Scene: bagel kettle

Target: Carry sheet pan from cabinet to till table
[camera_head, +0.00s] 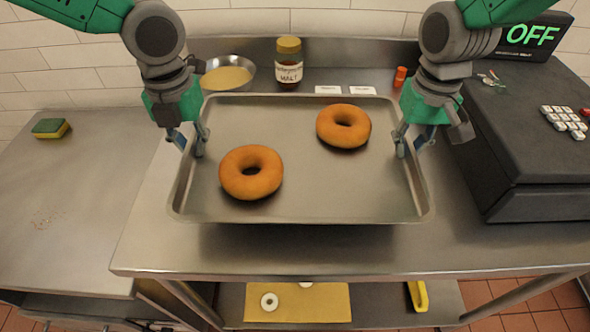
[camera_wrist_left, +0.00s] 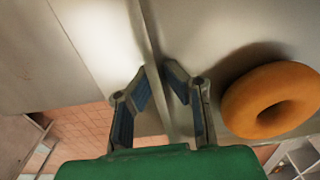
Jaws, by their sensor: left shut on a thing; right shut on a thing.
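The grey metal sheet pan (camera_head: 310,195) is level in the head view, over the steel till table (camera_head: 150,240), with a shadow beneath its front edge. Two brown bagels lie on it: one front left (camera_head: 235,185) and one back right (camera_head: 358,136). My left gripper (camera_head: 188,145) is shut on the pan's left rim. In the left wrist view its fingers (camera_wrist_left: 165,95) pinch the rim, and a bagel (camera_wrist_left: 250,105) lies beside them. My right gripper (camera_head: 412,147) is shut on the pan's right rim. I cannot tell whether the pan touches the table.
A black till (camera_head: 530,130) with an "OFF" display stands at the right. Behind the pan are a bowl (camera_head: 227,75), a malt jar (camera_head: 289,68) and a small red-orange bottle (camera_head: 400,76). A sponge (camera_head: 50,128) lies on the left counter (camera_head: 70,180).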

